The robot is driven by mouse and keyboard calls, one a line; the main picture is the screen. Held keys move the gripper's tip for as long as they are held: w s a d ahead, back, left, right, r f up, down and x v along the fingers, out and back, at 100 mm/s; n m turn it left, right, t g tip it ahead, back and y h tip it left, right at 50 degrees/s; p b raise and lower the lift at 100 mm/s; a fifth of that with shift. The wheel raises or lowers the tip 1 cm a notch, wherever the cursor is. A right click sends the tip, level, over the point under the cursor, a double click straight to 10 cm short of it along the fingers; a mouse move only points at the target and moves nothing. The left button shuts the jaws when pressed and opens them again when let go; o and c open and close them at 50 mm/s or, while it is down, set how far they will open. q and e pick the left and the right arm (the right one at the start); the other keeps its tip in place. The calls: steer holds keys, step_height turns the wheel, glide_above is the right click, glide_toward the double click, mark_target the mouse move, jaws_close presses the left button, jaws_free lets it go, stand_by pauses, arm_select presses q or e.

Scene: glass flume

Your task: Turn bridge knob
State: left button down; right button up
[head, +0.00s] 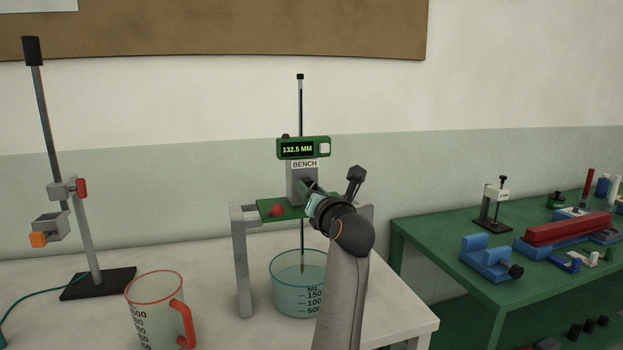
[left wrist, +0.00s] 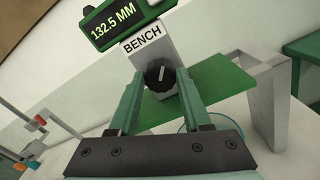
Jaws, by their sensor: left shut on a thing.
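The bridge gauge has a grey block labelled BENCH (head: 304,164) and a green display (head: 303,148) reading 132.5 MM. The display also shows in the left wrist view (left wrist: 122,15). The dark round knob (left wrist: 159,75) with a pale pointer mark is on the front of the grey block. My left gripper (head: 311,190) reaches the block from the front right, and its two green fingers are shut on the knob, one on each side. In the head view the gripper hides the knob. My right gripper is not in view.
The grey-legged bridge with a green plate (head: 264,207) stands over a beaker of liquid (head: 285,283). A thin rod hangs into it. A red-rimmed jug (head: 152,312) and a clamp stand (head: 97,286) are at left. A green table (head: 430,235) with blue and red parts is at right.

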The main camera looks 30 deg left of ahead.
arm_select(q)
steer(key=shift+c, duration=1.8)
jaws_free()
